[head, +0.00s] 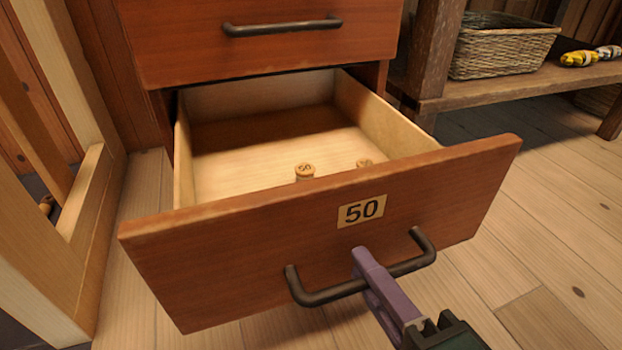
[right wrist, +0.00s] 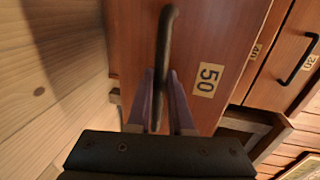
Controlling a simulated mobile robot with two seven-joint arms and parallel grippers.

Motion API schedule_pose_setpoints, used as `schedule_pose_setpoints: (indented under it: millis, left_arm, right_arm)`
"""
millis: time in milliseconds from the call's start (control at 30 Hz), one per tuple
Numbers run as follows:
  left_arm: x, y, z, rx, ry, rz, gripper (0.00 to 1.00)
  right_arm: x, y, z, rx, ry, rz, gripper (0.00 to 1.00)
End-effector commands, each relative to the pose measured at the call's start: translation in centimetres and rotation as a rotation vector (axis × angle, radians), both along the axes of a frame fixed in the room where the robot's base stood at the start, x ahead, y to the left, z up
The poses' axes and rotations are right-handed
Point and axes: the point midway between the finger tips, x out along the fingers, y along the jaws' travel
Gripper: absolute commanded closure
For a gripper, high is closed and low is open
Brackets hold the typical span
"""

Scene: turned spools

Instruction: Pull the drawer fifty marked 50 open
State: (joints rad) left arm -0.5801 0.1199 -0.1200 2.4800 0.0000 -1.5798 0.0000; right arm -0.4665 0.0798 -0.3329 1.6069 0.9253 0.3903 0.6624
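The drawer marked 50 (head: 220,250) stands well out of its cabinet, its inside open to view. Its label 50 (head: 362,210) is on the front, and it also shows in the right wrist view (right wrist: 208,80). The dark bar handle (head: 325,296) is below the label. My right gripper (head: 362,262) is at the handle, its purple fingers on either side of the bar. In the right wrist view the handle (right wrist: 166,40) runs between the fingertips (right wrist: 161,75), which look closed on it. My left gripper is not in view.
Two small wooden spools (head: 305,170) (head: 364,163) are in the drawer. A closed drawer (head: 260,50) is above it. A pale wooden frame (head: 85,200) stands close on the left. A shelf with a wicker basket (head: 503,48) is at the back right. Bare floor lies right of the drawer.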

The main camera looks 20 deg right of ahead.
Motion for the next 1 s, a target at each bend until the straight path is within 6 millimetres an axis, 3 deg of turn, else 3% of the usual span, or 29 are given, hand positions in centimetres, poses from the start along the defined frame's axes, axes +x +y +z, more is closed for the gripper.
schedule_pose_setpoints:
  millis: [33,233,567,1000]
  left_arm:
    - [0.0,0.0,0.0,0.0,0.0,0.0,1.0]
    - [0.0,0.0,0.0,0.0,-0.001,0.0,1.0]
    - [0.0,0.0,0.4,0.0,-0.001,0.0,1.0]
    - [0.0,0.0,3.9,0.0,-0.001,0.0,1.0]
  right_arm:
    - [0.1,0.0,0.2,0.0,-0.005,-0.002,0.76]
    - [0.1,0.0,0.0,0.0,-0.001,-0.001,0.54]
    - [-0.5,0.0,0.1,-0.002,0.004,0.001,0.53]
    - [-8.3,-0.3,1.9,-0.003,0.004,0.003,0.53]
